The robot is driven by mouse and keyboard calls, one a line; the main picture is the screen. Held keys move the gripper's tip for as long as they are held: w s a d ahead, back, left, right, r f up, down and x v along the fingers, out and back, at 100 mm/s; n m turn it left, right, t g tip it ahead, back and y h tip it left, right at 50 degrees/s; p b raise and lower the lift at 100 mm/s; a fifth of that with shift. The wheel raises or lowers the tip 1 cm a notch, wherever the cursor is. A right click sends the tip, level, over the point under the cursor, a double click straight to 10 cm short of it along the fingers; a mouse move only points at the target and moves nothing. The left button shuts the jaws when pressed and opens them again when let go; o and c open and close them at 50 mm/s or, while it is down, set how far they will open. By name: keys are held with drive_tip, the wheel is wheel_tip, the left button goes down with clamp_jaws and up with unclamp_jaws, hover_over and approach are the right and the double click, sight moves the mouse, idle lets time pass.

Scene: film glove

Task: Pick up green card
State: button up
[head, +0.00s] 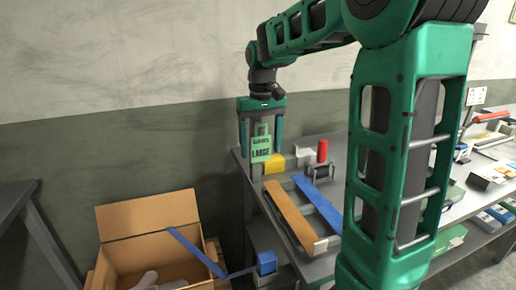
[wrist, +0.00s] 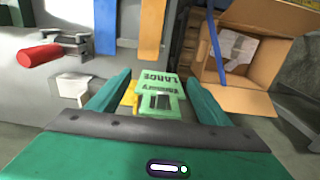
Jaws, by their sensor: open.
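The green card (head: 262,143) carries dark lettering that reads "LARGE". It appears at the table's left end, beside a yellow block. In the wrist view the card (wrist: 160,84) lies between the two green fingers, with the lettering upside down. My gripper (head: 260,150) points down around the card in the head view, one finger on each side. In the wrist view my gripper (wrist: 157,77) is open, with a gap between each finger and the card. I cannot tell how deep the card sits between the fingers. The yellow block (head: 273,164) is partly hidden behind the card.
A red cylinder (head: 322,151) in a grey holder and a white piece (head: 303,152) stand close by. Orange (head: 290,213) and blue (head: 318,202) strips lie on the grey table (head: 352,150). An open cardboard box (head: 150,262) is at lower left, with a blue strip across its rim.

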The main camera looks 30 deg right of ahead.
drive_tip(key=shift+f, duration=0.1)
drive_tip(key=shift+c, duration=0.6)
drive_tip(key=c, duration=1)
